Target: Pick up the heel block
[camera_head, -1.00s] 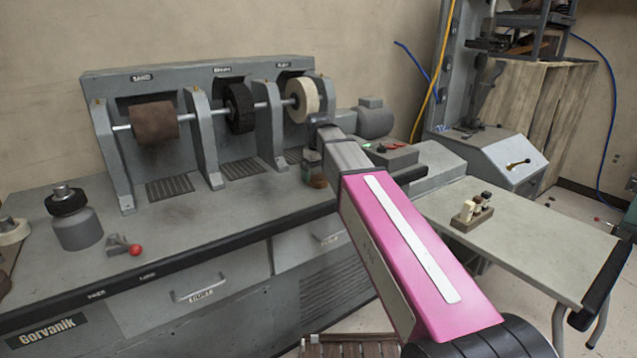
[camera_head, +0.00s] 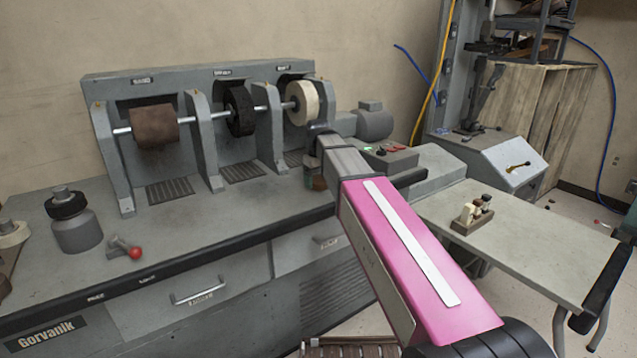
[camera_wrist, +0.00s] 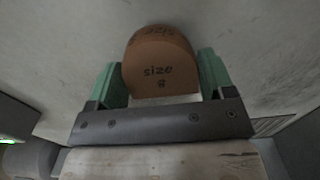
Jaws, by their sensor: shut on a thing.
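A grey surface fills the background behind the block. In the head view my pink and grey arm reaches toward the machine bench, and its far end is near the white wheel.
The grey bench (camera_head: 230,215) carries a machine with a brown roller (camera_head: 154,127), a black brush (camera_head: 240,108) and a white wheel (camera_head: 301,101). A side table (camera_head: 530,245) at right holds a small wooden holder (camera_head: 472,220).

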